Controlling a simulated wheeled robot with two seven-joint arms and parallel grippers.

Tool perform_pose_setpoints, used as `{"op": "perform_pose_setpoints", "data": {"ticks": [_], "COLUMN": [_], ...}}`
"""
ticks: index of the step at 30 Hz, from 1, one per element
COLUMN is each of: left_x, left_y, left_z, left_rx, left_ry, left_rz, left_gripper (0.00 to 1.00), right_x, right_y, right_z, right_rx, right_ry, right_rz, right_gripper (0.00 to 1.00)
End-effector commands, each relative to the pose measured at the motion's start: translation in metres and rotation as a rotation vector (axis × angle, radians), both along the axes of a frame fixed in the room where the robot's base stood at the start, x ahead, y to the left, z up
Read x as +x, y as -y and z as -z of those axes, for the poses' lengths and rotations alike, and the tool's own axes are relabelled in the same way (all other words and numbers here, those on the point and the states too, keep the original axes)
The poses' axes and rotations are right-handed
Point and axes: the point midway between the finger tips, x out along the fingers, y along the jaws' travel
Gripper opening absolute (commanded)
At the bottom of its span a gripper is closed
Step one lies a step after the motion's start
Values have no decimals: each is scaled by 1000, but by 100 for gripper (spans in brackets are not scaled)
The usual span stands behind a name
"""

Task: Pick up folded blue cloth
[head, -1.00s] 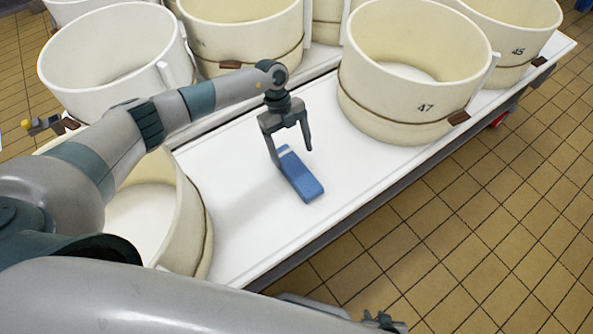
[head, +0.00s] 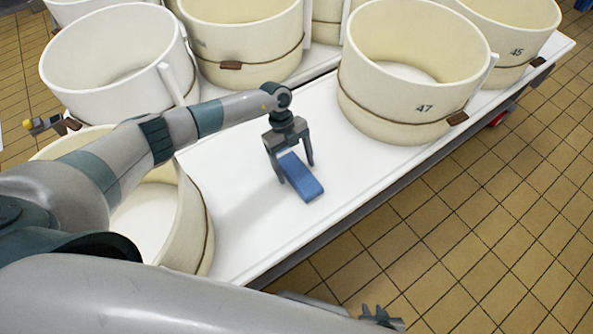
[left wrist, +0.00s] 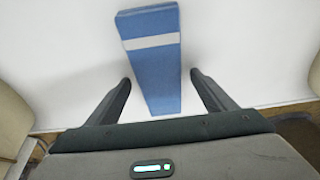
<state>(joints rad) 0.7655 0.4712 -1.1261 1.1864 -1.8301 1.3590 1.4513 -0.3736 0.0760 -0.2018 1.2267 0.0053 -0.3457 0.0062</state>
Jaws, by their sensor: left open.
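The folded blue cloth (head: 304,182) lies on the white table top, long and narrow. In the left wrist view the cloth (left wrist: 151,75) shows a pale stripe across it. My left gripper (head: 296,172) is open and points down at the cloth, with one finger on each side of it. In the left wrist view the near part of the cloth lies between the fingers of the left gripper (left wrist: 161,82), with a gap on both sides. My right gripper (head: 381,318) shows only as a small dark part at the bottom edge; its jaws are unclear.
The white table (head: 245,225) is bare around the cloth. A cream vat marked 47 (head: 395,110) stands to the right, another vat (head: 190,215) on the left under my arm. More vats stand behind. Tiled floor (head: 480,240) lies beyond the table edge.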

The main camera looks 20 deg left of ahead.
Motion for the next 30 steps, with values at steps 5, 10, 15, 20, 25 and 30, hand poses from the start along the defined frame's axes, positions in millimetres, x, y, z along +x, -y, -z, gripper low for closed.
{"op": "perform_pose_setpoints", "data": {"ticks": [5,10,15,20,25,30], "left_x": [0,0,0,0,0,1], "left_y": [0,0,0,0,0,0], "left_z": [0,0,0,0,0,-3], "left_rx": [0,0,0,0,0,-1], "left_ry": [0,0,0,0,0,1], "left_rz": [0,0,0,0,1,1], "left_gripper": [77,77,57,26,26,26], "right_x": [1,1,1,2,2,2], "right_y": [-1,-1,-1,-1,-1,-1], "right_z": [0,0,0,0,-1,-1], "right_rx": [1,1,1,1,1,1], "right_ry": [1,0,1,1,1,2], "right_rz": [1,2,2,2,2,2], "right_gripper": [28,28,28,28,28,28]}}
